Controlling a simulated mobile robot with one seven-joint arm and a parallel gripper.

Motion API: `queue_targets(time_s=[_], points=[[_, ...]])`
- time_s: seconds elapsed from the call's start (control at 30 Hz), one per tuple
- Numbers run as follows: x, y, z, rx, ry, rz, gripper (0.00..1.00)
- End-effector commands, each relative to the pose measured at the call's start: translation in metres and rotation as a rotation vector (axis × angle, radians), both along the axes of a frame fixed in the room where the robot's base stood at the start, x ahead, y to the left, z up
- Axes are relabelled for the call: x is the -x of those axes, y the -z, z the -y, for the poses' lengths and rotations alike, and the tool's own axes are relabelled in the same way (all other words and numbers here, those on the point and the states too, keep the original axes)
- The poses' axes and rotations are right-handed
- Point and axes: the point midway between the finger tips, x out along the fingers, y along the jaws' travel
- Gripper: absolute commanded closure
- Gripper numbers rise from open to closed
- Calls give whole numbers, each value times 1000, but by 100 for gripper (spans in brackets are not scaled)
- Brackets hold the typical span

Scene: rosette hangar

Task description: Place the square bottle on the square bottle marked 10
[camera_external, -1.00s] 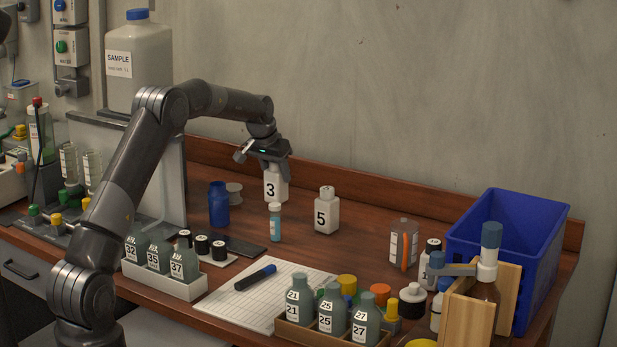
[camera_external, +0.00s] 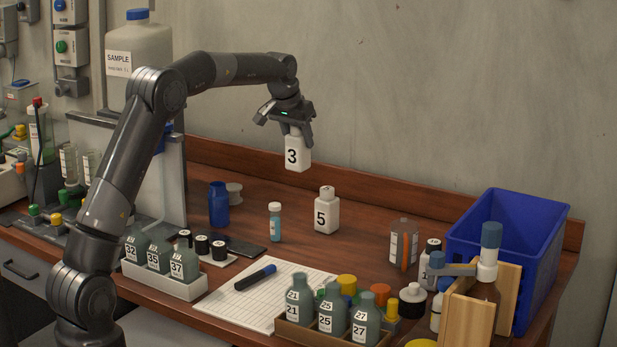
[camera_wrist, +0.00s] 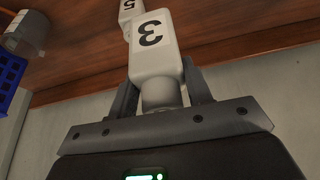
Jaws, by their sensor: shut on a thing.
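My gripper (camera_external: 291,122) is shut on the neck of a white square bottle marked 3 (camera_external: 297,155) and holds it upright, well above the bench. In the wrist view the marked 3 bottle (camera_wrist: 156,52) sits between the two fingers (camera_wrist: 160,92). A white square bottle marked 5 (camera_external: 327,213) stands on the bench below and to the right of the held one; its edge shows in the wrist view (camera_wrist: 129,12). A white bottle with a black cap (camera_external: 429,258) at the right shows a "1"; the rest of its label is hidden, so I cannot read a 10.
A blue crate (camera_external: 535,262) and a wooden holder (camera_external: 468,318) with a brown bottle stand at the right. A clear bottle (camera_external: 403,242), a vial (camera_external: 275,222) and a blue bottle (camera_external: 218,205) stand nearby. Numbered green bottles (camera_external: 331,312) line the front. Bench around bottle 5 is clear.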

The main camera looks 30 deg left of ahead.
Motion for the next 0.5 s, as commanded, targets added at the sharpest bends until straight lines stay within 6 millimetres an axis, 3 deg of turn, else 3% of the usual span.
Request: queue_targets(time_s=[0.03, 0.13, 0.27, 0.5], points=[[-1, -22, 0, 0, 0, 8, 83], [-1, -52, 0, 0, 0, 5, 83], [-1, -79, 0, 0, 0, 3, 83], [0, -107, 3, 0, 4, 0, 83]])
